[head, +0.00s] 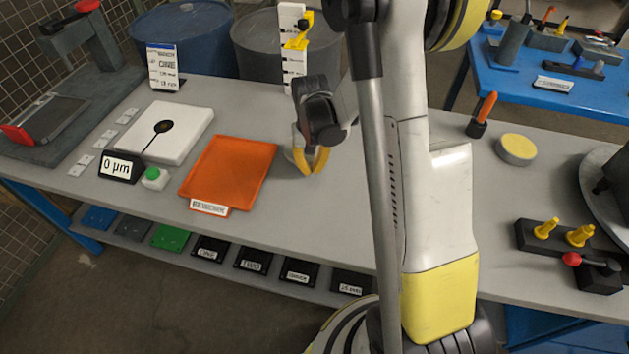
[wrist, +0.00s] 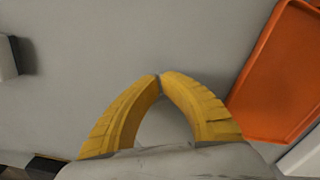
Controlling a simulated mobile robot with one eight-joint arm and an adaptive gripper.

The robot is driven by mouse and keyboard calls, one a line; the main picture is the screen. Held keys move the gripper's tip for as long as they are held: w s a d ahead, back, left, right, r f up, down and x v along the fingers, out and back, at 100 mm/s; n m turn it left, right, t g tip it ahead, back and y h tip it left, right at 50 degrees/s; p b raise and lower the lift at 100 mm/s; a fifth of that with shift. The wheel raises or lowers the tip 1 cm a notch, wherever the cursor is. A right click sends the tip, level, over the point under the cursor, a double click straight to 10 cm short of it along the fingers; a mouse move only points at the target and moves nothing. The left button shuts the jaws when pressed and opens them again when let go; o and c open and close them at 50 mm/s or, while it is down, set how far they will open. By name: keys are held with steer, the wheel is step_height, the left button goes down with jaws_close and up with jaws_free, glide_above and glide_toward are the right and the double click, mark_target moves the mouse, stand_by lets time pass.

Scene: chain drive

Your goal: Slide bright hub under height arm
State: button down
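My gripper (head: 318,172) is low over the bench, right of the orange tray. In the wrist view its yellow fingers (wrist: 160,76) meet at the tips in a closed loop. A pale grey round piece (wrist: 165,126), which looks like the bright hub, sits inside the loop, partly hidden by the fingers and gripper body. A pale edge also shows beside the fingers in the head view (head: 288,156). The height gauge (head: 292,75) stands upright behind the gripper, its yellow arm (head: 298,38) high on the white scale.
The orange rework tray (head: 228,172) lies left of the gripper. Further left are a white plate (head: 165,130), the "0 µm" display (head: 119,167) and a green button (head: 153,174). Bare bench lies between the gripper and the gauge.

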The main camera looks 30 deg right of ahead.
mark_target(288, 146)
steer(key=w+d, duration=0.1)
steer(key=w, duration=0.3)
steer(key=w+d, duration=0.2)
steer(key=w, duration=0.2)
steer(key=w+d, duration=0.1)
steer(key=w, duration=0.3)
steer(key=shift+w+d, duration=0.4)
steer(key=shift+s+f, duration=0.1)
